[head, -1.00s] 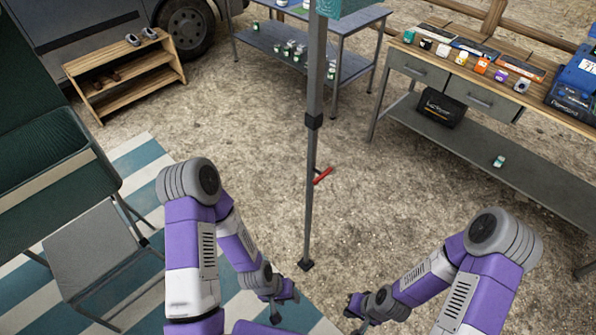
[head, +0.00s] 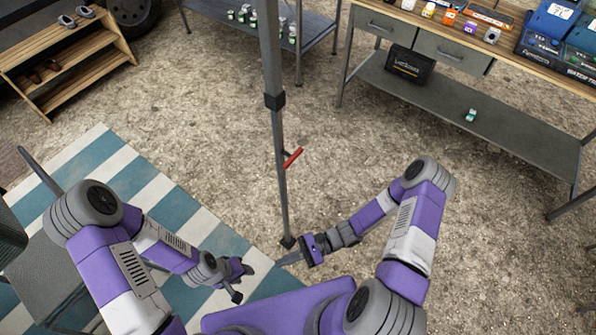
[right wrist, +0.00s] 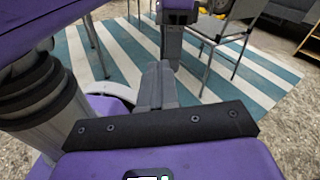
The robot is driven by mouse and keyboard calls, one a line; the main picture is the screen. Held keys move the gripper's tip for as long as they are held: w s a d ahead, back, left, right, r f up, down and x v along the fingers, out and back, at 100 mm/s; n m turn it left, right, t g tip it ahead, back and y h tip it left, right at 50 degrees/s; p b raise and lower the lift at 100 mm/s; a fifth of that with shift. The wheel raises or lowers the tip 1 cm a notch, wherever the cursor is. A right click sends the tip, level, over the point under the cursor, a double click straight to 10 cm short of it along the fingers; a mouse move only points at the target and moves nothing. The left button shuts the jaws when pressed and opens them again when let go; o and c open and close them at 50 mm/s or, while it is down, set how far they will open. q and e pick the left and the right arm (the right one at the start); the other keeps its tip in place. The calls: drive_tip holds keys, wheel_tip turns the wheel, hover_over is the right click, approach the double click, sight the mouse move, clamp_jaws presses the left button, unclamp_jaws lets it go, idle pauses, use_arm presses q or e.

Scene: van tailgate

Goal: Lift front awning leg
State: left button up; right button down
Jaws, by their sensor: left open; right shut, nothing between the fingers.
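The front awning leg (head: 273,125) is a grey upright post with a black collar partway up, a red lever (head: 293,157) on its right side and a dark foot (head: 288,242) on the ground. My right gripper (head: 283,261) is shut and empty, low and close to the foot in the head view; I cannot tell if it touches. In the right wrist view its closed fingers (right wrist: 157,85) point toward the striped mat. My left gripper (head: 242,282) is open and empty, to the left of the foot, above the mat. The top of the leg is out of view.
A blue and white striped mat (head: 89,158) lies at left with a grey chair (head: 45,275) on it. A wooden shoe rack (head: 75,62) stands upper left. A workbench (head: 500,130) stands at right. Gravel ground between is clear.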

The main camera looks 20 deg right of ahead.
drive_tip(key=w+d+r+m+t+h+b, duration=0.1)
drive_tip(key=w+d+r+m+t, duration=0.1)
drive_tip(key=w+d+m+t, duration=0.75)
drive_tip(key=w+d+r+m+t+h, duration=0.1)
drive_tip(key=w+d+r+m+t, duration=0.35)
drive_tip(key=t, duration=0.75)
drive_tip(key=d+r+b+x, duration=0.1)
drive_tip(key=x, duration=0.9)
drive_tip(key=shift+r+b, duration=0.3)
drive_tip(key=shift+r, duration=0.25)
drive_tip(key=shift+s, duration=0.1)
wheel_tip(320, 180, up, 13)
drive_tip(key=p, duration=1.2)
drive_tip(key=shift+p, duration=0.4)
drive_tip(key=shift+f, duration=0.35)
